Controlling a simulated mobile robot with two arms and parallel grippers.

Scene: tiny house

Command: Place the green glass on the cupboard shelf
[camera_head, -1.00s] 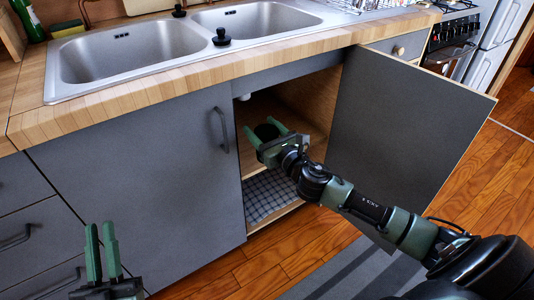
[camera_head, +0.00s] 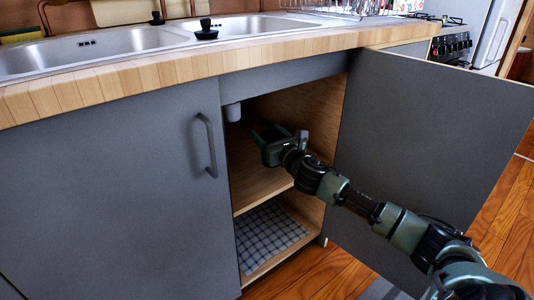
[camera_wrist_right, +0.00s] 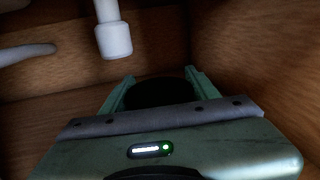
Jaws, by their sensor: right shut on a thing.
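My right gripper (camera_head: 268,140) is inside the open cupboard under the sink, above the wooden shelf (camera_head: 258,188). In the right wrist view its two green fingers (camera_wrist_right: 160,92) are shut on the glass (camera_wrist_right: 160,91), which shows as a dark round shape between them. The glass looks nearly black in the shade, and its lower part is hidden by the gripper. I cannot tell whether its base touches the shelf. My left gripper is out of view.
The grey cupboard door (camera_head: 425,150) stands open to the right of my arm. A white drain pipe (camera_head: 233,112) hangs above the shelf, also in the right wrist view (camera_wrist_right: 113,38). A checked cloth (camera_head: 268,235) lies on the cupboard floor. The closed door (camera_head: 110,190) is at left.

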